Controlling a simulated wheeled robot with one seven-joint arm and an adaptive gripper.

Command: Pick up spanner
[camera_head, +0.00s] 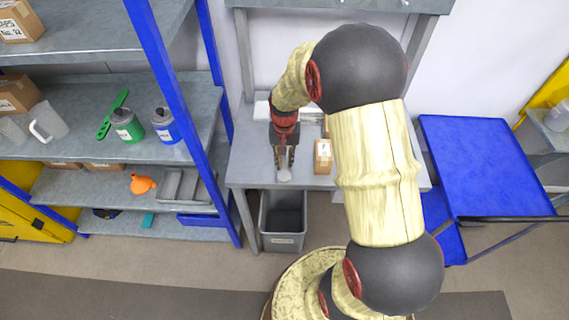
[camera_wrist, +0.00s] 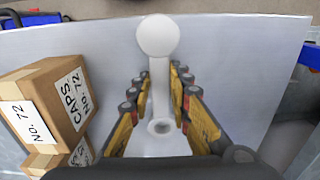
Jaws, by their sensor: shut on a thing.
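A pale grey-white spanner (camera_wrist: 159,85) lies lengthwise between the fingers in the wrist view, with a round head at its far end and a ring nearer my palm. My gripper (camera_wrist: 160,88) is shut on its shank, one finger on each side. In the head view my gripper (camera_head: 284,160) points down over the grey workbench (camera_head: 258,145), and the spanner's round end (camera_head: 284,176) shows just past the fingertips. I cannot tell whether the spanner touches the bench top or is clear of it.
A cardboard box (camera_head: 323,157) labelled CAPS No. 72 stands close beside my gripper; it also shows in the wrist view (camera_wrist: 45,105). A grey bin (camera_head: 283,222) stands below the bench. A blue-posted shelf (camera_head: 160,70) is at left, a blue cart (camera_head: 480,165) at right.

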